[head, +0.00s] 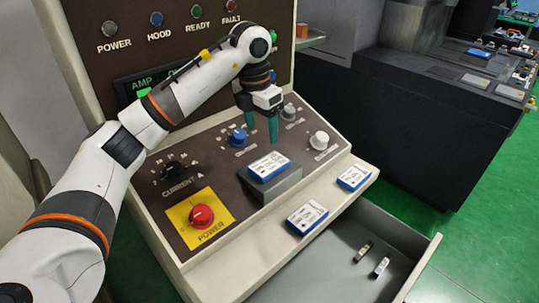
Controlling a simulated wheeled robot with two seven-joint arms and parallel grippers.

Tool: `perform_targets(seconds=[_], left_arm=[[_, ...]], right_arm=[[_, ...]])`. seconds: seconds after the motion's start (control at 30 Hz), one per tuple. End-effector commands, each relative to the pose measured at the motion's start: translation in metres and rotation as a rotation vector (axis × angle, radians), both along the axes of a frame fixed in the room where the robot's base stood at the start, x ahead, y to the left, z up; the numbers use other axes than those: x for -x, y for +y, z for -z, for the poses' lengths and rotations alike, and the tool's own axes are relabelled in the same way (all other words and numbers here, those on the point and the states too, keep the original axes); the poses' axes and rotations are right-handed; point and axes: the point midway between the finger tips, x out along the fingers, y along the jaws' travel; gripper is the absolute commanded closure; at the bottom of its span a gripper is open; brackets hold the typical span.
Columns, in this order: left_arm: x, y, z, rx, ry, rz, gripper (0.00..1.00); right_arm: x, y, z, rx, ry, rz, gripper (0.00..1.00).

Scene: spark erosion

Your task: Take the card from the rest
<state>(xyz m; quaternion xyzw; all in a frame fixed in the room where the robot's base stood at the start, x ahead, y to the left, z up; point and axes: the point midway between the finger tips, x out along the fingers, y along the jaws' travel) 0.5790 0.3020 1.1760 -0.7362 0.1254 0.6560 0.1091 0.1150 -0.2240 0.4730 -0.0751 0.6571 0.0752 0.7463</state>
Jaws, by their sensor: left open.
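A blue-edged white card (268,163) lies on a grey raised block, the rest (280,184), on the sloping brown control panel. My left gripper (262,135) points down above the panel, behind the rest and near the blue knob. Its two green fingers are apart with nothing seen between them. The gripper is clear of the card. My right gripper is out of view.
Two similar cards, one (307,216) and another (354,178), lie on the front ledge. An open drawer (330,270) below holds small metal pieces. A red power knob (201,215), a black knob (176,171) and a white knob (319,140) stand up from the panel.

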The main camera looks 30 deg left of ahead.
Motion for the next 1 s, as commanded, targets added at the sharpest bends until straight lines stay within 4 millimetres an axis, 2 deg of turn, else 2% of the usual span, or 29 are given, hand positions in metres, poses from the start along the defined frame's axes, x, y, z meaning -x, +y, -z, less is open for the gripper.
perform_targets(seconds=[0.23,0.33,0.47,0.7,0.83,1.0], left_arm=[[-0.004,-0.002,0.040,0.000,0.005,0.000,0.35],[-0.006,-0.003,0.054,0.001,0.004,0.000,0.35],[-0.007,-0.004,0.062,0.001,0.001,0.001,0.35],[-0.017,-0.010,0.089,0.002,0.006,0.000,0.35],[-0.019,-0.010,0.107,0.002,0.004,0.001,0.35],[-0.020,-0.009,0.114,0.001,0.000,0.001,0.35]], right_arm=[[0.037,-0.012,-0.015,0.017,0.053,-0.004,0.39],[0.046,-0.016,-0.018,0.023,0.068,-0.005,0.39],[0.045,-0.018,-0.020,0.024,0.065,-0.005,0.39],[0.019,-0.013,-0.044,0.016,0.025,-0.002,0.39],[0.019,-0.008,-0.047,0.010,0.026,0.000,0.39],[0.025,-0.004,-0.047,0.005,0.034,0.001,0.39]])
